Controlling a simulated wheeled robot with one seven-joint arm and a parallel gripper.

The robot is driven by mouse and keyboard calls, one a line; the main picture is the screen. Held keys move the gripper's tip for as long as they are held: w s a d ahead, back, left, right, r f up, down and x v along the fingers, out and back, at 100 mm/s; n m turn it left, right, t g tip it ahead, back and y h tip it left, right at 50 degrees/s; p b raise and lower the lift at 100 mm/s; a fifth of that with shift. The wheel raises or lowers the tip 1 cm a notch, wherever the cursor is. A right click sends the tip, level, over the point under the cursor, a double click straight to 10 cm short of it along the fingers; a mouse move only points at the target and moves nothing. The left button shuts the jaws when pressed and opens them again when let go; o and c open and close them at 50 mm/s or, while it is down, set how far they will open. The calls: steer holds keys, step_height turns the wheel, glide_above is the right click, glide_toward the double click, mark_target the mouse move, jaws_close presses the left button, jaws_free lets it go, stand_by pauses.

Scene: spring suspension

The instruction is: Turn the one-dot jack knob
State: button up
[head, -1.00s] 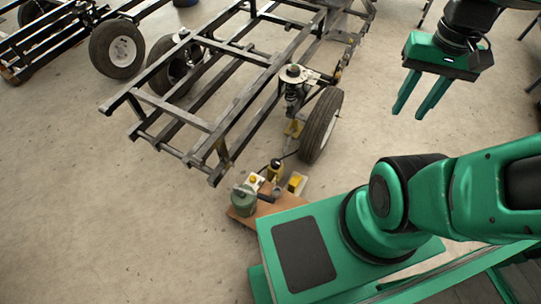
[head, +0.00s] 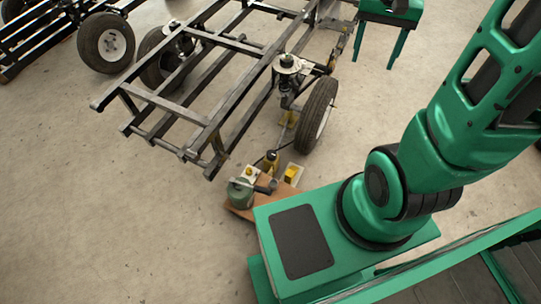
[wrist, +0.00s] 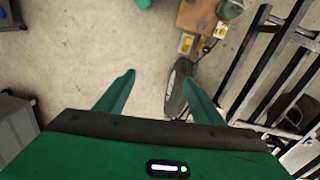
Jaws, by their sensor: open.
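No jack knob with one dot can be made out; any dots are too small to read. A dark bottle-shaped unit with yellow on it (head: 270,161), perhaps a jack, stands on a brown board (head: 236,212) beside the frame. In the wrist view my gripper (wrist: 160,68) points down over floor and the wheel (wrist: 178,88), apart from everything.
A green canister (head: 240,194) and a yellow block (head: 291,174) are also on or by the board, close to my base. The black trailer frame (head: 215,125) fills the middle left. A grey cabinet (wrist: 14,122) is left in the wrist view.

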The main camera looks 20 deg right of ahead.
steer(key=w+a+f+m, duration=0.1)
steer(key=w+a+f, duration=0.3)
steer(key=w+f, duration=0.9)
steer(key=w+a+f+m, duration=0.1)
steer(key=w+a+f, duration=0.2)
steer(key=w+f, duration=0.95)
steer(key=m, duration=0.2)
glide_above(271, 154)
steer(key=shift+y, duration=0.4)
step_height(271, 154, down, 40)
steer(key=shift+r, duration=0.25)
step_height(271, 154, down, 10)
steer(key=shift+f, duration=0.1)
